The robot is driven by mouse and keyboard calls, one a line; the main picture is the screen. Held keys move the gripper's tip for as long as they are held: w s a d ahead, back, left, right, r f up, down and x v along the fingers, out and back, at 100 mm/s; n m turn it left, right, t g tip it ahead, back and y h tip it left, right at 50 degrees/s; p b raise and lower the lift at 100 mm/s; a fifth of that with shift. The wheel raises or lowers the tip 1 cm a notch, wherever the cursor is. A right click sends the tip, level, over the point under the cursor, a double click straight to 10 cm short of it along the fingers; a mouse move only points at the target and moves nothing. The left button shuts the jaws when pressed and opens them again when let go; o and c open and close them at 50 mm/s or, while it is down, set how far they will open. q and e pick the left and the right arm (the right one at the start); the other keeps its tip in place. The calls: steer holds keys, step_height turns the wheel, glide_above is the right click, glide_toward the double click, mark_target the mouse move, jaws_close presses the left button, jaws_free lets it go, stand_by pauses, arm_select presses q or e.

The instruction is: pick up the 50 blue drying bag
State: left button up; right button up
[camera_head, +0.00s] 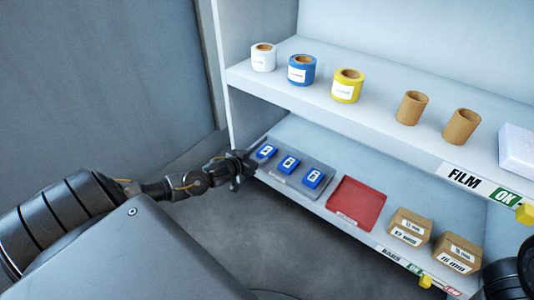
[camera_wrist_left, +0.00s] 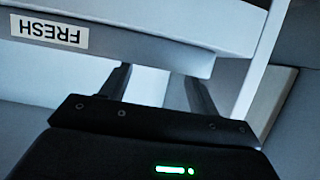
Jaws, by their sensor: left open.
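Three small blue bags with white labels lie in a row on a grey tray (camera_head: 325,190) on the lower shelf: a left bag (camera_head: 266,151), a middle bag (camera_head: 288,164) and a right bag (camera_head: 313,178). Their label numbers are too small to read, so I cannot tell which is the 50. My left gripper (camera_head: 242,170) is open and empty at the tray's left end, close to the left bag. In the left wrist view its two fingers (camera_wrist_left: 158,74) stand apart beside a pale edge with an upside-down FRESH label (camera_wrist_left: 50,32); no bag shows there.
A red tray (camera_head: 356,202) and two cardboard boxes (camera_head: 409,227) stand further right on the lower shelf. The upper shelf (camera_head: 375,120) above holds white, blue and yellow rolls and brown cores. A shelf side panel (camera_head: 222,75) rises near my left gripper.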

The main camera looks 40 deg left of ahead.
mark_target(263, 154)
arm_select(q)
steer(key=b+x, duration=0.4)
steer(key=shift+d+f, duration=0.15)
steer(key=shift+w+f+b, duration=0.1)
steer(key=shift+w+b, duration=0.2)
steer(key=shift+w, duration=0.25)
steer(key=shift+c, duration=0.3)
steer(key=c, duration=0.7)
